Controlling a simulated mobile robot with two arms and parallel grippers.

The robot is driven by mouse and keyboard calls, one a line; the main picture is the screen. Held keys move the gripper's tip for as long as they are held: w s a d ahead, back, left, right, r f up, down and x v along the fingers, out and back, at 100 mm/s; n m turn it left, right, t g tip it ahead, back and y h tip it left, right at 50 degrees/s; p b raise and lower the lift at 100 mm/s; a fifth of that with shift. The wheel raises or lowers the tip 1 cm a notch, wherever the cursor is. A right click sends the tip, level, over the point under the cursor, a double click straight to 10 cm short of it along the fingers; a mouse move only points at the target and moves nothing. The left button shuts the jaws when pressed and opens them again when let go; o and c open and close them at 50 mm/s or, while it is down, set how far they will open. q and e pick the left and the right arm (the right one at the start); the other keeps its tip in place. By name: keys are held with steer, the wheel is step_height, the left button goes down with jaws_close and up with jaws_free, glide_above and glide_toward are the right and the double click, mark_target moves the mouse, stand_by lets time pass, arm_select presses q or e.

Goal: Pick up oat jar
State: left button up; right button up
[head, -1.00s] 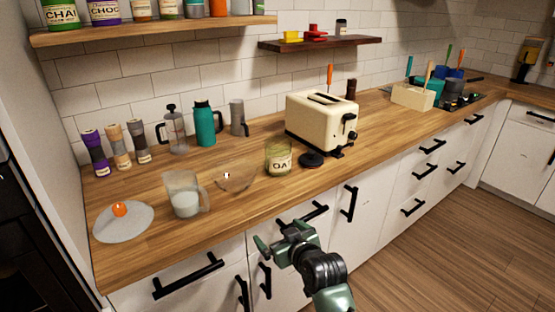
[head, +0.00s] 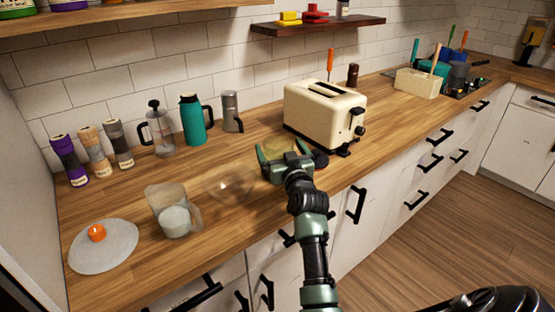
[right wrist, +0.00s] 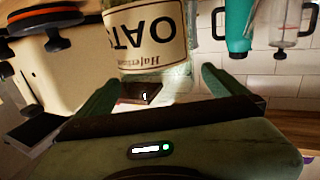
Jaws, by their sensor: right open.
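The oat jar (head: 280,145) is a glass jar with a cream label. It stands on the wooden counter in front of the toaster, mostly hidden behind my right gripper in the head view. In the right wrist view the jar (right wrist: 150,35) shows upside down, its OATS label facing the camera. My right gripper (head: 284,160) is open at the jar's near side. In the wrist view its fingers (right wrist: 160,77) are spread, one toward each side of the jar; I cannot tell whether they touch it. My left gripper is not in view.
The cream toaster (head: 325,112) stands close behind the jar. A glass bowl (head: 230,187) and a measuring jug (head: 173,212) stand to the left. A teal flask (head: 193,120) is farther back.

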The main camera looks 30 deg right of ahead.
mark_target(275, 139)
steer(key=shift+p+x, duration=0.3)
steer(key=shift+x, duration=0.7)
steer(key=x, duration=0.2)
steer(key=shift+w+d+f, duration=0.25)
steer(key=shift+w, duration=0.05)
steer(key=shift+w+d, duration=0.1)
steer(key=shift+w, duration=0.15)
steer(key=c, duration=2.1)
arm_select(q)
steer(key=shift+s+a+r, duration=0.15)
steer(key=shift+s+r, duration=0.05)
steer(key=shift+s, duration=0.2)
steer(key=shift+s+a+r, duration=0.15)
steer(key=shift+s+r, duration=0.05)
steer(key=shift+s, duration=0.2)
